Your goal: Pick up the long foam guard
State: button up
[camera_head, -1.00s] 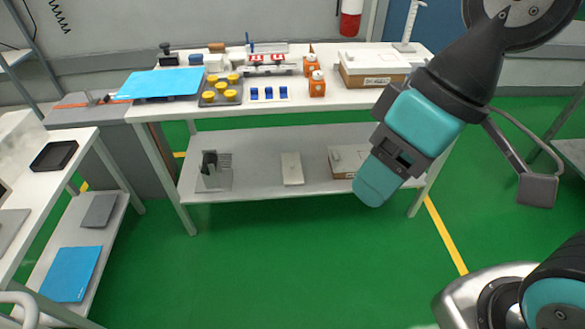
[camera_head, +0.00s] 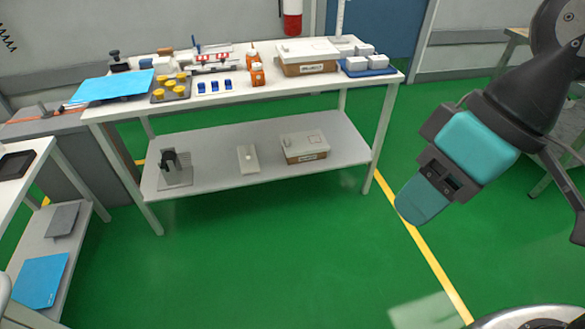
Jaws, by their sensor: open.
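I cannot make out a long foam guard for certain in the head view. The white worktable (camera_head: 222,98) holds many small items, and none is clearly a long foam piece. My gripper (camera_head: 420,201) hangs at the right, pointing down and left, in front of the table's right end and over the green floor. Its jaws are open, and I see nothing held in them. The gripper is apart from the table and everything on it.
A lidded box (camera_head: 308,66) and a blue tray with white blocks (camera_head: 368,66) stand at the table's right. The lower shelf (camera_head: 219,157) holds a box, a white plate and a black device. A blue sheet (camera_head: 112,87) lies left. Green floor (camera_head: 270,260) is clear.

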aim_at(247, 155)
jog(key=k, duration=0.35)
jog(key=z, duration=0.6)
jog(key=i, duration=1.5)
jog(key=u, duration=1)
jog(key=i, duration=0.8)
jog(key=u, duration=1.3)
jog(key=i, duration=0.35)
jog(key=u, duration=0.35)
